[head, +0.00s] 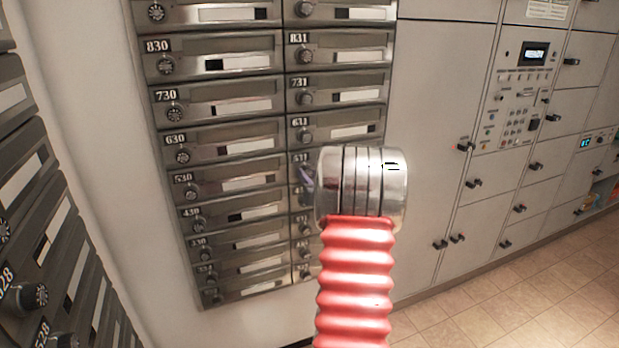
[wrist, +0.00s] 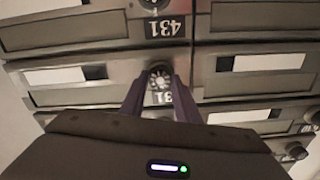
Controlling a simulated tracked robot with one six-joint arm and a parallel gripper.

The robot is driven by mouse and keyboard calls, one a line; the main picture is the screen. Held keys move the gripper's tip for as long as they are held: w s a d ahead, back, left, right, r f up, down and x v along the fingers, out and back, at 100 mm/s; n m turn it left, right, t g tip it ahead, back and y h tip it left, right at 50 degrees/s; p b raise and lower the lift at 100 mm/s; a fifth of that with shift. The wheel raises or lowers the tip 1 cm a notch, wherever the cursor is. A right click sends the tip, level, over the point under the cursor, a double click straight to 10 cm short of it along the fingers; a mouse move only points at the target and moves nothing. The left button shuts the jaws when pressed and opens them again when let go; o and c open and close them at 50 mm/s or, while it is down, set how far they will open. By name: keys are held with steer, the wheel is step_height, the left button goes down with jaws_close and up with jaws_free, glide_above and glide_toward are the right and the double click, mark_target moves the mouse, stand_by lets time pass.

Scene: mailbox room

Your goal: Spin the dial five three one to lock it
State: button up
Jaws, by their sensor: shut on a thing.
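The dial (wrist: 160,80) is a small round knob with pale marks around its face, on a grey metal mailbox door. In the wrist view it sits between the two dark purple fingers of my gripper (wrist: 159,86), which is shut on it. The number plate beside it (wrist: 165,97) is partly covered by a finger; the end "31" shows. The neighbouring plate reads 431 (wrist: 164,27), upside down. In the head view my arm hides most of this box; only a bit of my gripper (head: 307,179) shows at the right mailbox column, below plate 631.
Other mailboxes with their own dials stand close above and below, such as 631 (head: 300,122) and 530 (head: 182,177). Another mailbox bank (head: 45,215) is at the left. Grey lockers (head: 440,120) with a keypad panel (head: 518,120) stand at the right. Tiled floor (head: 540,285) is open.

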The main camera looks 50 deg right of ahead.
steer(key=shift+m, duration=0.4)
steer(key=o, duration=1)
steer(key=shift+o, duration=0.2)
steer(key=v, duration=1.3)
steer(key=shift+s+a, duration=0.15)
steer(key=shift+s, duration=0.2)
steer(key=shift+f, duration=0.1)
